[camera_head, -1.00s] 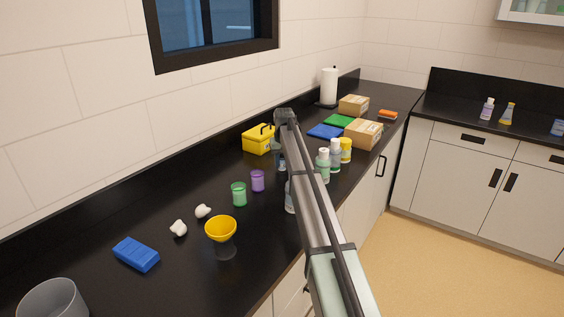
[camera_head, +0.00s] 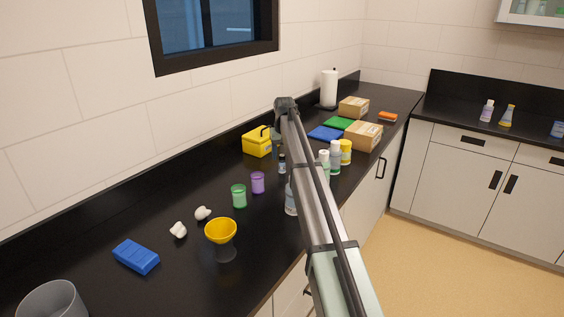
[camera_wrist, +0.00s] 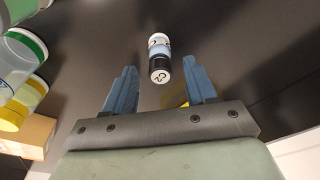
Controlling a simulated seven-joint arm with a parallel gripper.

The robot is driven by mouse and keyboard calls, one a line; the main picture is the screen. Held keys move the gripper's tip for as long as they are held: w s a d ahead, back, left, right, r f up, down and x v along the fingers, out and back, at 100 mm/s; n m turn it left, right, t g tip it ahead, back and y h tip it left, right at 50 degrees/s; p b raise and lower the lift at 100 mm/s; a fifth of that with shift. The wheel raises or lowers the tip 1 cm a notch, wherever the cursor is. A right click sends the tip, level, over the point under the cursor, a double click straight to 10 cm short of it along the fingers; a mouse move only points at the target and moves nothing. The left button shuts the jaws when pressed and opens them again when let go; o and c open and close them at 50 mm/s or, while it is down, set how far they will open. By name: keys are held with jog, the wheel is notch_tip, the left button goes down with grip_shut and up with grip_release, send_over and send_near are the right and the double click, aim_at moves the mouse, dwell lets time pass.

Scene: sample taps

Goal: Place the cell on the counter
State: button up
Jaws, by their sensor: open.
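In the wrist view the cell (camera_wrist: 159,58) is just beyond the fingertips, near the middle. In the head view it is small (camera_head: 282,163), right of the yellow box. My gripper (camera_wrist: 159,84) is open, its two blue fingers apart with nothing between them. It is above the cell and does not appear to touch it. In the head view my arm hides most of the gripper.
A yellow box (camera_head: 257,143) stands left of the cell. Purple (camera_head: 257,182) and green (camera_head: 239,196) cups and a yellow funnel (camera_head: 221,231) are nearer. Bottles (camera_head: 335,157) and a cardboard box (camera_head: 363,136) are to the right. Bare counter lies around the blue block (camera_head: 136,256).

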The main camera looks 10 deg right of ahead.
notch_tip(320, 180, up, 7)
jog(key=s, duration=0.1)
dwell(0.4)
